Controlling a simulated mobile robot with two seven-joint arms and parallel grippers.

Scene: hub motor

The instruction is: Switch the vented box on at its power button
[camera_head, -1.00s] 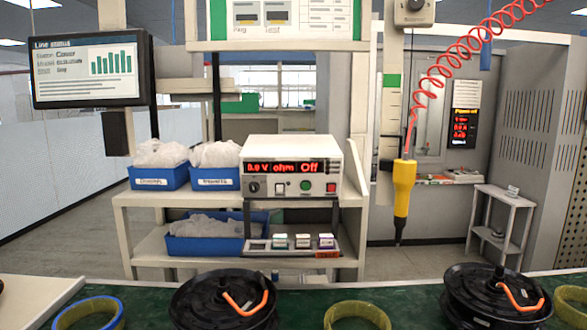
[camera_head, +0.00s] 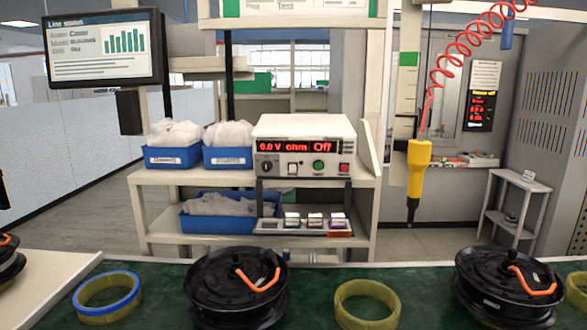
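The box (camera_head: 304,132) stands upright on the upper shelf behind the green bench. Its red display reads "0.0 V ohm Off". Its front has a black knob (camera_head: 267,168), a small pale switch (camera_head: 292,168), a green round button (camera_head: 318,165) and a red button (camera_head: 344,169).
Motors (camera_head: 237,285) (camera_head: 507,284) with orange cables and rings (camera_head: 367,304) (camera_head: 108,298) lie on the green bench (camera_head: 317,275). Blue bins (camera_head: 171,157) stand left of the box. A yellow tool (camera_head: 418,170) hangs to its right. A button strip (camera_head: 305,227) sits below.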

